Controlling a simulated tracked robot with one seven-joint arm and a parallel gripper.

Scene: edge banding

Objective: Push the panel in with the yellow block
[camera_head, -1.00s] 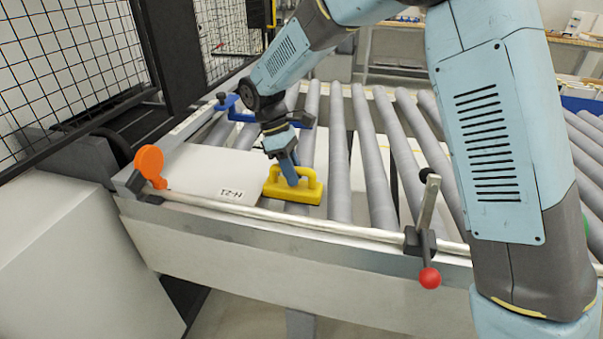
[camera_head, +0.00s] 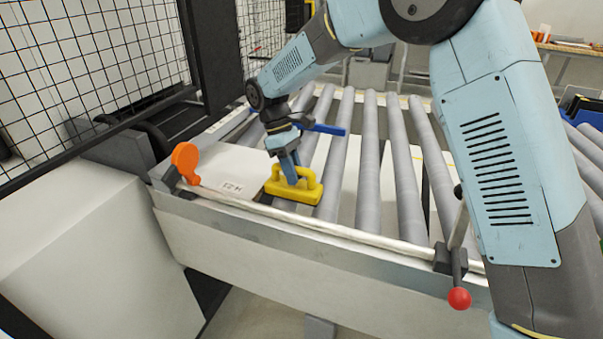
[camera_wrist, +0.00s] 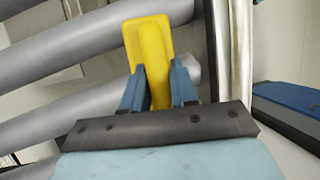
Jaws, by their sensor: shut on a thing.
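The yellow block (camera_head: 294,186) has a handle, and my gripper (camera_head: 290,172) is shut on that handle. In the wrist view the yellow block (camera_wrist: 150,55) shows between my two blue fingers (camera_wrist: 155,88). The white panel (camera_head: 225,168) lies flat on the grey rollers at the left end of the conveyor, with a small printed mark near its right front edge. The block stands at the panel's right edge, low on the rollers. I cannot tell whether the two touch.
An orange round piece (camera_head: 185,162) stands at the front left corner. A metal rail (camera_head: 320,227) runs along the front, with a red-knobbed lever (camera_head: 459,298). A blue bar (camera_head: 325,129) lies behind the gripper. A black mesh fence (camera_head: 80,70) closes the left side. Rollers (camera_head: 368,165) to the right are free.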

